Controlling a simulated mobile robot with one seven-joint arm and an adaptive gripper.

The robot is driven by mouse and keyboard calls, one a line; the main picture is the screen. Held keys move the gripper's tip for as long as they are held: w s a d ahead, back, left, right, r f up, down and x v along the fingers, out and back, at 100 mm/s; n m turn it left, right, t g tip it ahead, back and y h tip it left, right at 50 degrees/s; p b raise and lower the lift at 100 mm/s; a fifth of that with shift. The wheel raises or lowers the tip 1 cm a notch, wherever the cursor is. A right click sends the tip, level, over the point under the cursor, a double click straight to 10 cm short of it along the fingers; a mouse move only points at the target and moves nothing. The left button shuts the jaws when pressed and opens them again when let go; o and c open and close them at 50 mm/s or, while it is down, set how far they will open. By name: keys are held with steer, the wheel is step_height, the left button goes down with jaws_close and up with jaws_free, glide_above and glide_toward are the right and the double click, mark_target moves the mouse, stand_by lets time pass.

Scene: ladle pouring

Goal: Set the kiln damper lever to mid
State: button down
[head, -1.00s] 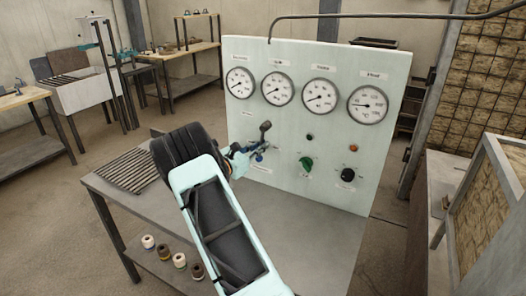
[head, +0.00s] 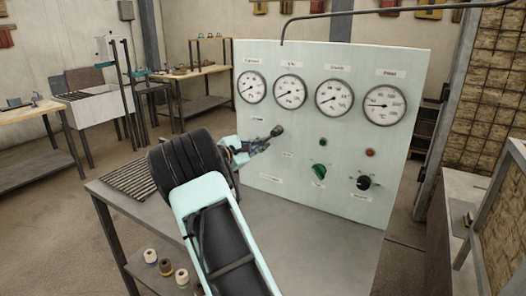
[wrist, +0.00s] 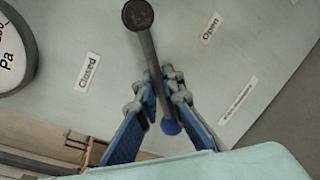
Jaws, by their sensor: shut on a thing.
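In the wrist view the rod points up between the "Closed" label (wrist: 88,71) on the left and the "Open" label (wrist: 211,28) on the right.
The pale upright panel (head: 300,125) carries several gauges, a green knob (head: 319,171) and a black knob (head: 364,182) to the right. The grey bench top (head: 315,230) in front is clear. Small spools stand lower, at the front left.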

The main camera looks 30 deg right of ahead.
stand_by(0.4)
steer(key=c, duration=2.3)
jaws_free()
steer(key=shift+a, duration=0.1)
steer(key=shift+c, duration=0.2)
steer(key=v, duration=1.2)
